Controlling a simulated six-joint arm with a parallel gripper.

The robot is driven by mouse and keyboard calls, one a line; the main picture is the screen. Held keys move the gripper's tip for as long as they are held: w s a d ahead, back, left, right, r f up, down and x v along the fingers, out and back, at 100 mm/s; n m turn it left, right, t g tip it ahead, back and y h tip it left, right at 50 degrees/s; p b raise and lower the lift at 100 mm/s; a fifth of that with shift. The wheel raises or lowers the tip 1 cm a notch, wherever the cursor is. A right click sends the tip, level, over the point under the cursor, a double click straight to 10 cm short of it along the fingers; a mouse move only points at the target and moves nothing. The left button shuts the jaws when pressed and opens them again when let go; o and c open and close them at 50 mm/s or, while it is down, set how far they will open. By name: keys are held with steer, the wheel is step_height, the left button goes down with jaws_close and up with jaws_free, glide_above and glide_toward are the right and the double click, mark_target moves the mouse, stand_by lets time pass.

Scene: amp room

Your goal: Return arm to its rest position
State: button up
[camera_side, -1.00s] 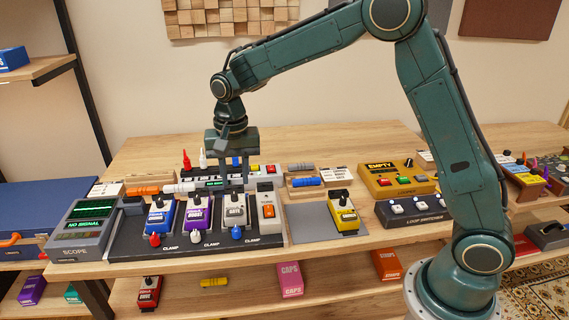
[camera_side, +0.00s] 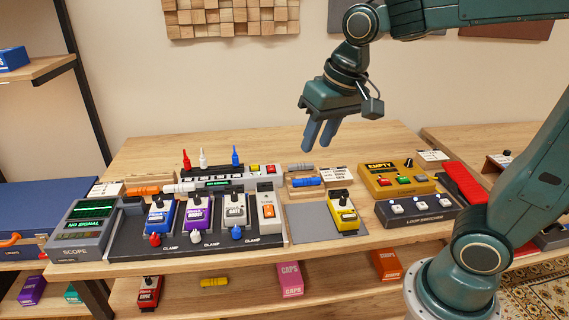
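My gripper (camera_side: 320,134) hangs in the air above the back right part of the bench (camera_side: 360,140), fingers pointing down and a little left. Its two fingers stand apart with a narrow gap, and nothing shows between them. Below it is a small tray with a blue cylinder (camera_side: 307,182). The pedalboard (camera_side: 125,243) at the left holds a blue pedal (camera_side: 160,214), a purple pedal (camera_side: 197,212), a grey pedal (camera_side: 235,211) and a light grey pedal with an orange switch (camera_side: 267,211). My gripper is clear of all of them.
A yellow pedal (camera_side: 342,213) stands on a grey mat (camera_side: 305,228). The yellow EMPTY box (camera_side: 395,180) and loop switcher (camera_side: 415,210) sit to the right. The scope (camera_side: 80,232) is at the left. Upright red, white and blue pointed pieces stand at the back. Air around my gripper is free.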

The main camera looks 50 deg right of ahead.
steer(key=s+d+f+n+t, duration=0.1)
steer(key=s+n+t, duration=0.1)
steer(key=s, duration=1)
steer(key=shift+d+f+n, duration=0.15)
steer(key=shift+d+n, duration=0.1)
steer(key=shift+n, duration=0.45)
